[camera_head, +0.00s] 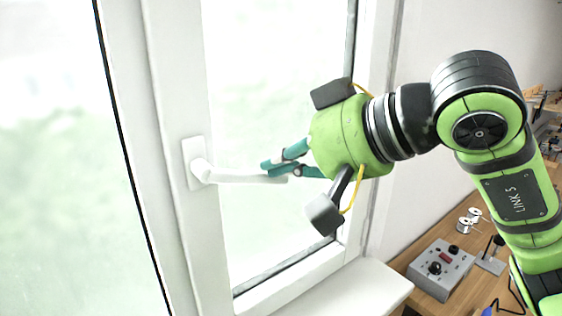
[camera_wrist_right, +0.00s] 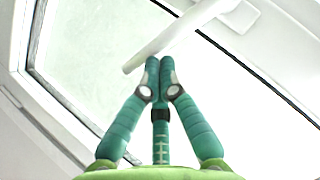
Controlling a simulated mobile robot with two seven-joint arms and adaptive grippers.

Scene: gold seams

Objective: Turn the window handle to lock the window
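The white window handle (camera_head: 240,178) is on the frame of the window sash, its grip lying nearly level and pointing right from its base plate (camera_head: 192,162). In the wrist view the handle (camera_wrist_right: 175,40) crosses just beyond my fingertips. My right gripper (camera_head: 275,165) has teal fingers, which reach over the free end of the handle in the head view. In the wrist view its fingertips (camera_wrist_right: 160,62) are drawn together. The tips are at or very near the handle; I cannot tell whether they touch it. My left gripper is not in view.
A white sill (camera_head: 345,290) runs below the window. On the wooden desk (camera_head: 425,245) at the lower right stand a grey control box (camera_head: 440,268) with knobs and small metal items. The white window reveal (camera_head: 375,130) is close behind my right gripper.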

